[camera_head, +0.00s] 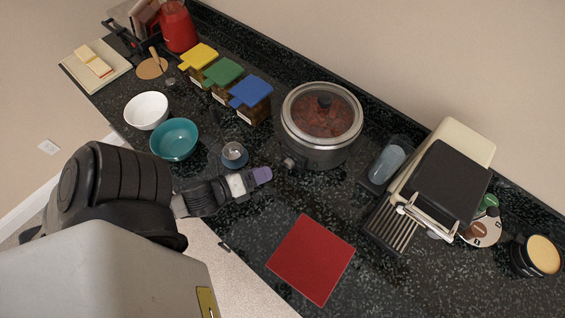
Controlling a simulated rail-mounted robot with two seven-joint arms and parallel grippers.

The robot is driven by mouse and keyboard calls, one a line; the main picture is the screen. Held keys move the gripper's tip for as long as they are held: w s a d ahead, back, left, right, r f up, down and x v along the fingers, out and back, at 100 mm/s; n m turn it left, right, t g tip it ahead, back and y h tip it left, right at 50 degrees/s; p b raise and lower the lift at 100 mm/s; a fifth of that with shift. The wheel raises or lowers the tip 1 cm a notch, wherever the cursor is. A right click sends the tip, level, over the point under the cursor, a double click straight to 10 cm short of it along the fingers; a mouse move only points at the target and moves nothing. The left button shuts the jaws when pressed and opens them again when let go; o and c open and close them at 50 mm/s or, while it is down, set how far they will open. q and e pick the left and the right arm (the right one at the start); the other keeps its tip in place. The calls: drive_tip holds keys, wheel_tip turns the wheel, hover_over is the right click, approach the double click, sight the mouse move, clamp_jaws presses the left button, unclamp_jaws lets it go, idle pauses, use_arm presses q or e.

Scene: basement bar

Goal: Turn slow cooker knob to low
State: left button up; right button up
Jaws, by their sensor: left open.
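The slow cooker (318,153) stands on the dark counter at the upper middle, with a glass lid (343,122) and reddish-brown food showing through. Its dark knob (289,163) sits low on the left of its front side; its setting is too small to read. My left gripper (265,176) reaches in from the left, a short way left of and below the knob, and does not appear to touch it. Its fingers are open and look empty. My right gripper is not in view.
A teal bowl (174,139) and white bowl (146,110) stand left. A red mat (311,259) lies in front. A cream-and-black machine (436,185) stands right. Lidded containers (250,91) stand behind.

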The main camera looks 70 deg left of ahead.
sight(286, 164)
use_arm(q)
drive_tip(key=p+x, duration=0.1)
drive_tip(key=x, duration=0.6)
drive_tip(key=shift+w, duration=0.2)
drive_tip(key=c, duration=0.9)
